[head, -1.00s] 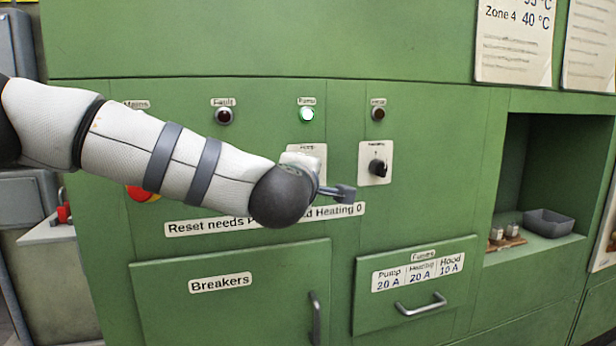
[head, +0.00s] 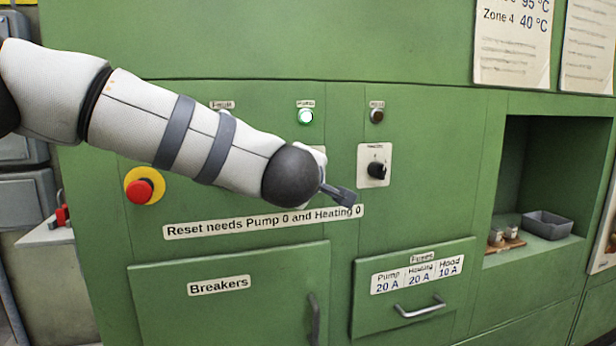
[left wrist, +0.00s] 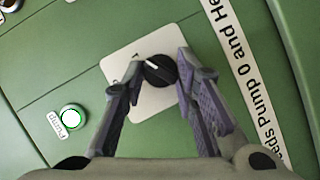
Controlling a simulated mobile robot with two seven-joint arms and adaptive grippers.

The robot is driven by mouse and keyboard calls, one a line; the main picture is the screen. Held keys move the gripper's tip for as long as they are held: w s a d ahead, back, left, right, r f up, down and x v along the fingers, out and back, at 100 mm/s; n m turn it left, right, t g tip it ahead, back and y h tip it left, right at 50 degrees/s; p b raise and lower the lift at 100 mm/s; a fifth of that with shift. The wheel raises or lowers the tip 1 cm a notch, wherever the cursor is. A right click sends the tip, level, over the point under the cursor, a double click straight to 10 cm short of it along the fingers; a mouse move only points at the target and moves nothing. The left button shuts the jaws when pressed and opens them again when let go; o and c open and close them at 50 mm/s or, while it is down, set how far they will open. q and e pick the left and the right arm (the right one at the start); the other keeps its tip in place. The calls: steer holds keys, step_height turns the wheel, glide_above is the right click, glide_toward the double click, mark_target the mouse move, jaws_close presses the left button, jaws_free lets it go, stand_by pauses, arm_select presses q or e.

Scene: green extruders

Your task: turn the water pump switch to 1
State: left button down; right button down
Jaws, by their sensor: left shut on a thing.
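The pump switch is a black round knob (left wrist: 158,72) with a white pointer line on a white plate (left wrist: 118,66) in the left wrist view. The line points to the upper left of that picture; I cannot tell which number it is on. My left gripper (left wrist: 160,62) has its two fingers on either side of the knob, shut on it. In the head view my left gripper (head: 338,194) is in front of the panel, and my arm hides the knob. The pump lamp (head: 305,117) glows; it also shows in the left wrist view (left wrist: 72,116). My right gripper is not in view.
The heating switch (head: 376,169) is just right of my gripper. A red emergency button (head: 139,191) on yellow is at the left. Below are the breakers door (head: 230,315) and the fuses drawer (head: 415,290). An open niche with a grey tray (head: 548,225) is at the right.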

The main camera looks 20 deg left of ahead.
arm_select(q)
steer(key=c, duration=1.3)
jaws_free()
steer(key=shift+a, duration=0.15)
steer(key=v, duration=1.2)
steer(key=shift+r, duration=0.1)
